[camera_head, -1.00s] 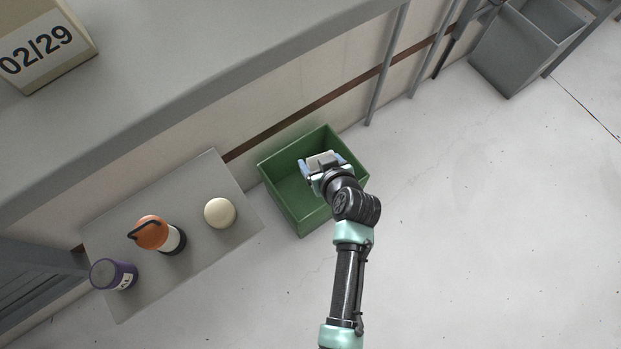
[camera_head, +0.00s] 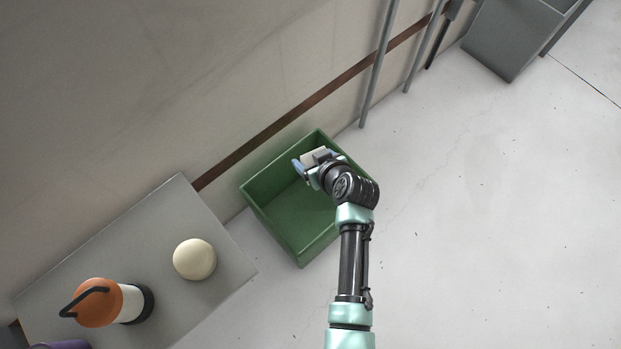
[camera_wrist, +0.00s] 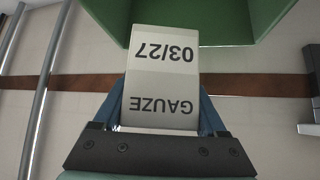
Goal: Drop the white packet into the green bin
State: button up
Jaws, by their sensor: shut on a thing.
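The white packet (camera_wrist: 160,85) is in the wrist view, between the two blue fingers of my gripper (camera_wrist: 162,105); its print reads "GAUZE" and "03/27", upside down. In the head view my gripper (camera_head: 312,168) is shut on the packet (camera_head: 315,156), which is partly hidden by the gripper. They show over the back part of the open green bin (camera_head: 272,233). The bin's visible floor is empty. My arm hides its right side. The wrist view shows the bin's green wall (camera_wrist: 200,20) beyond the packet.
A grey low table (camera_head: 215,240) stands left of the bin, with a cream ball (camera_head: 194,259), an orange-and-white lantern (camera_head: 105,303) and a purple item (camera_head: 62,345) on it. Grey posts (camera_head: 378,65) and a grey container (camera_head: 512,38) stand at the upper right. The floor at right is clear.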

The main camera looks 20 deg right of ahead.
notch_tip(320, 180, down, 5)
jog(key=b, duration=0.3)
jog(key=shift+r, duration=0.2)
jog(key=o, duration=1.3)
jog(key=p+v, duration=0.6)
jog(key=v, duration=0.7)
jog(key=shift+p, duration=0.35)
